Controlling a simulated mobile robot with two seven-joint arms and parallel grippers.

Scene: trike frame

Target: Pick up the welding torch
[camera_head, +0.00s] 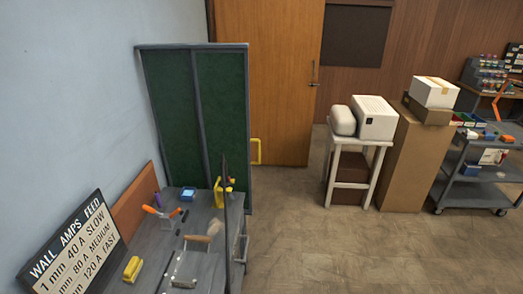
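I cannot surely pick out the welding torch at this size. On the grey workbench (150,250) at the lower left lie several small tools. A tool with orange and pale arms (161,211) lies near its back left, beside an upright purple item (158,199). A yellow item (219,192) stands at the far right side of the bench, near a thin dark upright post (225,225). A wood-handled tool (197,238) lies mid-bench. Neither of my grippers shows in the head view.
A blue box (187,194) and a yellow block (132,268) lie on the bench. A lettered sign (75,250) leans at its left; a green screen (168,115) stands behind. A white stool (356,145), cardboard box (412,160) and grey cart (482,172) stand right. The middle floor is clear.

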